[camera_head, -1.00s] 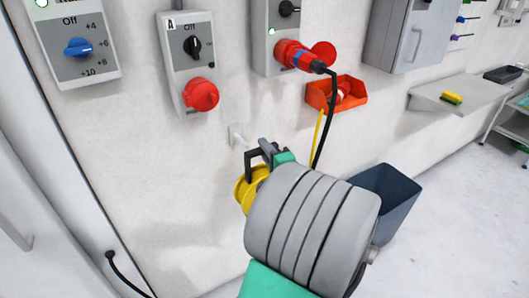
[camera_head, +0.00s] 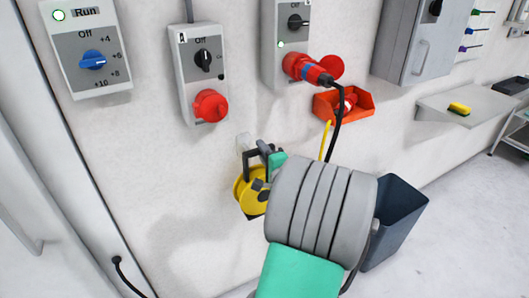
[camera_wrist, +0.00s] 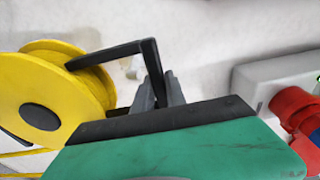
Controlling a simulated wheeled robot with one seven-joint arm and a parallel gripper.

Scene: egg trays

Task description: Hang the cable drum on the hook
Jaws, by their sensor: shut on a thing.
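The yellow cable drum (camera_head: 242,193) with its black handle frame (camera_head: 248,160) is in front of the wall in the head view. In the wrist view the drum (camera_wrist: 75,70) fills the left side, with the handle (camera_wrist: 112,54) reaching over to the fingers. My gripper (camera_head: 265,149) is shut on the handle; its grey fingers (camera_wrist: 158,92) show in the wrist view. The pale wall hook (camera_head: 243,142) is just above the handle's left upper corner. It looks like a blurred pale shape in the wrist view (camera_wrist: 136,67). I cannot tell whether handle and hook touch.
Switch boxes (camera_head: 201,72) and a red plug (camera_head: 308,69) are above on the wall. A black cable (camera_head: 334,135) hangs right of my gripper, by an orange bin (camera_head: 358,108). A dark waste bin (camera_head: 400,205) stands behind my arm. The wall left of the drum is bare.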

